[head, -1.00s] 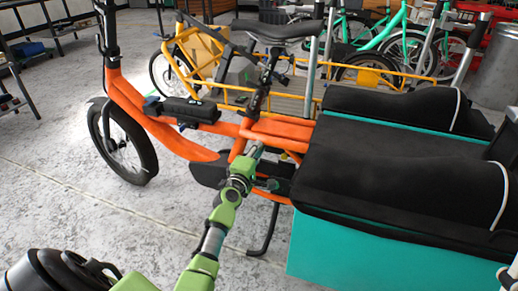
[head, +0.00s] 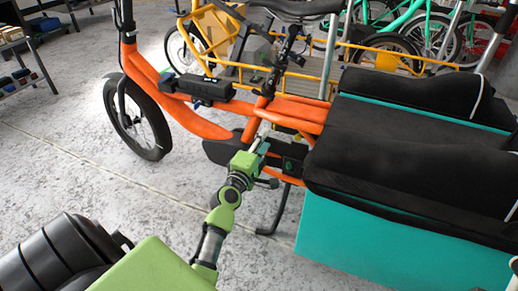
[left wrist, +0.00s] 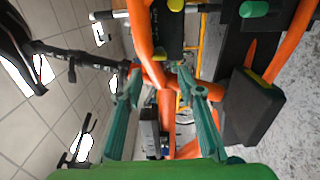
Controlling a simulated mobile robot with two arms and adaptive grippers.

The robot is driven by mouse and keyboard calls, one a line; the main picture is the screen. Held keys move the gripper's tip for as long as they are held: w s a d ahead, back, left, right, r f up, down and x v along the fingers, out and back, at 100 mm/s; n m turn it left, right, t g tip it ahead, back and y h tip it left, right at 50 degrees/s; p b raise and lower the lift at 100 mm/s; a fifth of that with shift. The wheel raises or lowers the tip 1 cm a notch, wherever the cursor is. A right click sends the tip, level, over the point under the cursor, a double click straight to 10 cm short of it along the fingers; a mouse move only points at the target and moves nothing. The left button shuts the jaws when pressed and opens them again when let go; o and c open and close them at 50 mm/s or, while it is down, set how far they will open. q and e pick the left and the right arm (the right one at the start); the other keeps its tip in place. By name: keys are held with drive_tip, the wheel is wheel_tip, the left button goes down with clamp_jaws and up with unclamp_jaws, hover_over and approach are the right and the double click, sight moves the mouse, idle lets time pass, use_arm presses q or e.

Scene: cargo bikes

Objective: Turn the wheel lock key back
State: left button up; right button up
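An orange cargo bike (head: 180,112) with a black and teal rear box (head: 345,243) stands in front of me in the head view. My left gripper (head: 264,138) is beside its frame, below the seat tube and just left of the rear box. In the left wrist view its two teal fingers (left wrist: 158,76) are spread apart. Orange frame tubes (left wrist: 146,40) show between and beyond them, with nothing clearly held. I cannot make out the wheel lock or its key in either view. My right gripper is not in view.
A black kickstand (head: 276,212) reaches the floor below the frame. A yellow-framed bike (head: 240,72) stands close behind the orange one. Green bikes (head: 385,14) are farther back. The concrete floor (head: 60,165) at left is clear.

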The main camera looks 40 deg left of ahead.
use_arm(q)
drive_tip(key=shift+v, duration=2.1)
